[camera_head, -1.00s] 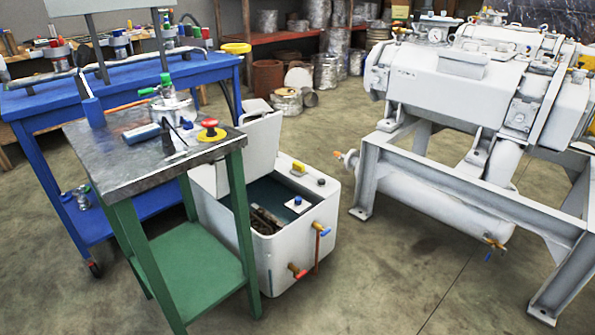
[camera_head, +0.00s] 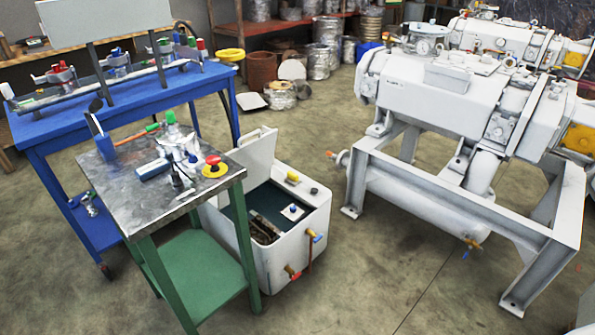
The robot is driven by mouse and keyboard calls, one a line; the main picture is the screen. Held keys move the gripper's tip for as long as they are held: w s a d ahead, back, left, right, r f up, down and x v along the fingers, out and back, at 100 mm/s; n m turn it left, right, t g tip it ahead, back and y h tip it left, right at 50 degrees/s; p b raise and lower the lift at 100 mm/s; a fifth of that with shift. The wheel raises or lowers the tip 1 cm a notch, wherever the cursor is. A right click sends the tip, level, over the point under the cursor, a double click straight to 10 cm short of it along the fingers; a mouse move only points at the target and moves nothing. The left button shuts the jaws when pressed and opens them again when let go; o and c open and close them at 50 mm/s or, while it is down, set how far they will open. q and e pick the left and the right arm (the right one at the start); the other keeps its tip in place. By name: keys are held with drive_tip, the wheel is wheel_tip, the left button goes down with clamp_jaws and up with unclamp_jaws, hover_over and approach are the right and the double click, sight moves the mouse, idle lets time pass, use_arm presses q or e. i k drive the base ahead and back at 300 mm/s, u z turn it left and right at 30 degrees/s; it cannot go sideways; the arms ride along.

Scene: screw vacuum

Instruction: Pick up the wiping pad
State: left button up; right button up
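I cannot make out the wiping pad for certain. Several small items lie on the metal top of the green-legged table (camera_head: 125,200). They include a silver pot with a green cap (camera_head: 176,140), a blue cylinder (camera_head: 153,169), a red and yellow knob (camera_head: 214,166) and a blue-ended tool with a dark curved part (camera_head: 105,142). A small pale flat piece (camera_head: 186,194) lies near the table's front edge, too small to identify. Neither of my grippers is in view.
A white open-lidded tank (camera_head: 285,250) stands right of the table. A blue workbench (camera_head: 130,95) with fittings stands behind it. A large white pump on a frame (camera_head: 440,190) fills the right. The floor (camera_head: 370,275) between tank and pump is clear.

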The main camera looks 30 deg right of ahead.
sight(292, 177)
drive_tip(key=z, duration=1.95)
drive_tip(key=i, duration=3.1)
drive_tip(key=u, duration=2)
